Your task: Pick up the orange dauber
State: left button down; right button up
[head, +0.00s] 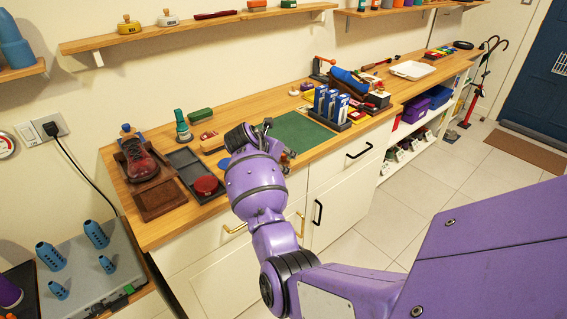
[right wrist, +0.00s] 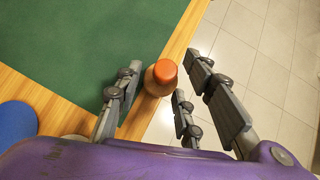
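The orange dauber (right wrist: 164,76) has a round orange cap on a paler, brownish body and shows in the right wrist view near the counter's front edge. My right gripper (right wrist: 165,82) is open, with its grey fingers on both sides of the dauber. A small gap shows between the fingers and the cap. In the head view the right gripper (head: 272,142) is over the counter's front edge by the green mat (head: 300,136), and I cannot clearly make out the dauber there. My left gripper is not in view.
The wooden counter (head: 228,167) carries a red-brown shoe (head: 139,160), a red round tin (head: 206,185), a green bottle (head: 182,126) and blue-and-white boxes (head: 331,104) near the mat. The mat is mostly clear. Open tiled floor (head: 385,215) lies beyond the edge.

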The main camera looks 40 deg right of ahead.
aim_at(281, 163)
jog(key=c, duration=0.5)
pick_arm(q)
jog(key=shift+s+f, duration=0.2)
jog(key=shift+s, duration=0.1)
